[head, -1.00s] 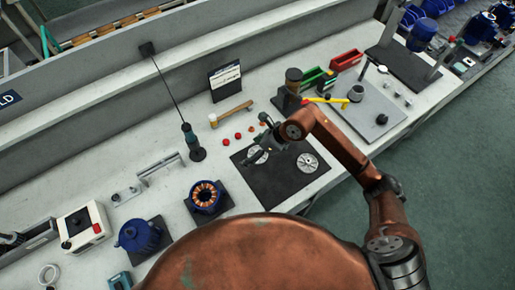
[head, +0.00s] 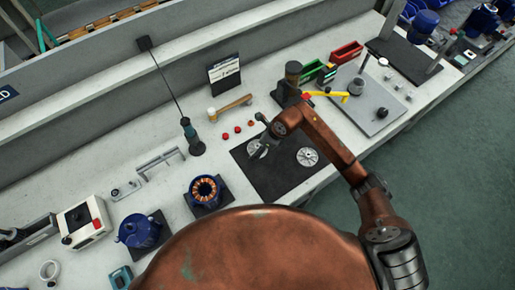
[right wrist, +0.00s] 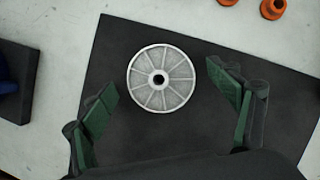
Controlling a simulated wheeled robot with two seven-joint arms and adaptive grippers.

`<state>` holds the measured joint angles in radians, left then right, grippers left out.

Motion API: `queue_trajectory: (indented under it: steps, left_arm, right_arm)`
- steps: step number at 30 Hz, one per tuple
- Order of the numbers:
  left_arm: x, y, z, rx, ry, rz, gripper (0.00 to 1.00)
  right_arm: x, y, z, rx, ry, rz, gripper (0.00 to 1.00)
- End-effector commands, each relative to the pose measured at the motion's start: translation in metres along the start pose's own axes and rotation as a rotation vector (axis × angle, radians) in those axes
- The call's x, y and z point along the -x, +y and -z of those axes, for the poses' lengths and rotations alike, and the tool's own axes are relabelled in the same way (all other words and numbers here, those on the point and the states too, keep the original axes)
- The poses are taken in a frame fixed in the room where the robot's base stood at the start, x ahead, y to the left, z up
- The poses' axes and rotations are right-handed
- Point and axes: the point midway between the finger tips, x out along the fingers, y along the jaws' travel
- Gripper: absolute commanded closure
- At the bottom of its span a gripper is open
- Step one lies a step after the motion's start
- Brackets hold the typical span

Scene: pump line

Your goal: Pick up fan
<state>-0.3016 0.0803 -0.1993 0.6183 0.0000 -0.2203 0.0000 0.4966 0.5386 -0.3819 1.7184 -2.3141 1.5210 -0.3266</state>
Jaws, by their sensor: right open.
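Two light grey, spoked, round fans lie on a black mat (head: 282,185). The right fan (head: 307,157) is uncovered in the head view. The left fan (head: 257,150) is partly hidden by my right gripper (head: 262,152). In the right wrist view one fan (right wrist: 161,78) lies flat on the mat (right wrist: 125,35), with a dark hole at its centre. My right gripper (right wrist: 168,108) is open and empty; its green-padded fingers stand apart on either side, slightly nearer the camera than the fan's centre. My left gripper is not in view.
Red-orange caps (head: 237,129) lie behind the mat, also in the right wrist view (right wrist: 272,8). A hanging screwdriver (head: 191,138) and a blue stator with copper windings (head: 205,191) stand left of it. A grey plate with a yellow-handled press (head: 345,97) is to the right.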

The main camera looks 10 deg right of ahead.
Motion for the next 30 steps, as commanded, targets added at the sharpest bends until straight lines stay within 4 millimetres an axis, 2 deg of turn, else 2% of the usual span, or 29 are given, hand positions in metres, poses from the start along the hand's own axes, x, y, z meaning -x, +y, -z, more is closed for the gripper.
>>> queue_trajectory:
  steps: [4,18,30]
  left_arm:
    - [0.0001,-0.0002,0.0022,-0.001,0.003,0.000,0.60]
    - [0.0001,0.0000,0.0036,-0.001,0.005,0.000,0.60]
    - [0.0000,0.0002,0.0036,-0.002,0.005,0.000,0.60]
  right_arm:
    - [0.0003,0.0001,-0.0005,0.001,0.000,0.000,0.20]
    - [0.0004,0.0003,-0.0009,0.001,-0.001,0.000,0.52]
    - [0.0068,-0.0004,-0.0041,0.002,-0.002,0.001,0.53]
